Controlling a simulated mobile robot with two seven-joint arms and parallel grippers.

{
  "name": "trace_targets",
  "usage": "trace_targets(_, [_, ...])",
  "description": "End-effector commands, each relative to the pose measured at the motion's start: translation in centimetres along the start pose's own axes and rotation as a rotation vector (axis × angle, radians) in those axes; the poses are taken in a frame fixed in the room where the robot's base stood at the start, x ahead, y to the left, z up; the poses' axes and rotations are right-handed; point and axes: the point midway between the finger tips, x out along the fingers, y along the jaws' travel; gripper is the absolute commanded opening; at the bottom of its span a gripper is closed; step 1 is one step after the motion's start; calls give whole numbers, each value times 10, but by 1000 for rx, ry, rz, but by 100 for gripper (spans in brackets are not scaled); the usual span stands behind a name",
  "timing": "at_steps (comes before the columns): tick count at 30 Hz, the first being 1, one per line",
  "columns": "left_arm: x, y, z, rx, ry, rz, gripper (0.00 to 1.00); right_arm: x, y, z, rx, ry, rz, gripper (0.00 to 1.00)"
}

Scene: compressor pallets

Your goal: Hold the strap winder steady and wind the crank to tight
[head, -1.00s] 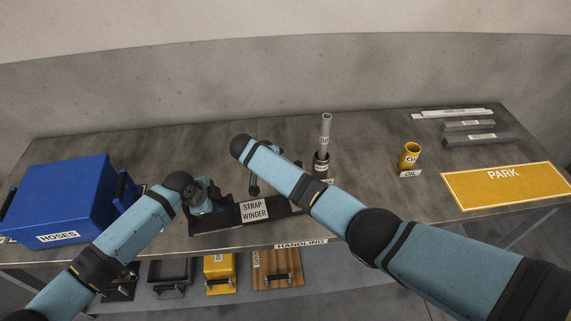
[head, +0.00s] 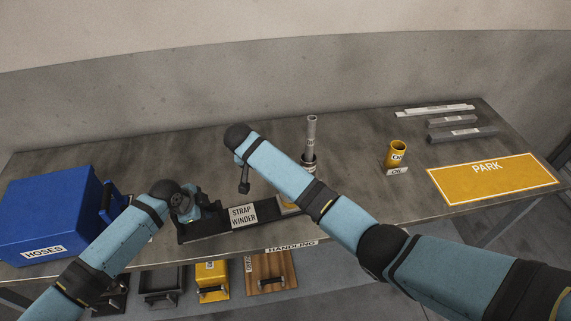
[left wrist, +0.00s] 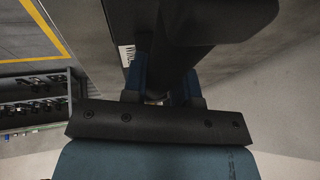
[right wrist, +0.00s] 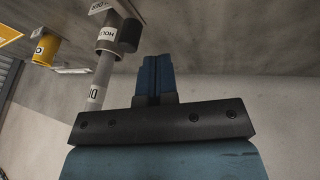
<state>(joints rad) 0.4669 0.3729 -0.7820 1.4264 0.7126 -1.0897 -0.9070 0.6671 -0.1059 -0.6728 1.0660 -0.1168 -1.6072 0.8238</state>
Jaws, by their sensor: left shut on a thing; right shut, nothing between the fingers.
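The strap winder (head: 218,229) is a long dark base on the bench, with a white STRAP WINDER label on its front. My left gripper (head: 193,211) is at its left end, shut on a dark part; in the left wrist view the blue fingers (left wrist: 160,92) close against that dark body. My right gripper (right wrist: 155,78) is shut and empty, its blue fingers together against the bare wall. In the head view it is mostly behind my wrist, above the winder. A dark upright piece (head: 244,186), perhaps the crank, shows just below it; I cannot tell whether they touch.
A blue HOSES bin (head: 45,215) stands left of the winder. A grey tube (head: 311,132) stands in a holder behind my right forearm. A yellow oil cup (head: 395,153), grey bars (head: 462,136) and the yellow PARK mat (head: 535,176) lie right.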

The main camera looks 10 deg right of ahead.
Motion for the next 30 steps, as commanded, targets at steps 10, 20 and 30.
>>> trace_targets(10, [2,2,4,0,-7,4,0,44,126,-1,22,0,-481,0])
trace_targets(20, [2,2,3,0,-7,4,0,16,187,2,18,77,-726,0])
trace_targets(30, [2,2,3,0,-6,4,0,39,166,0,19,80,-748,0])
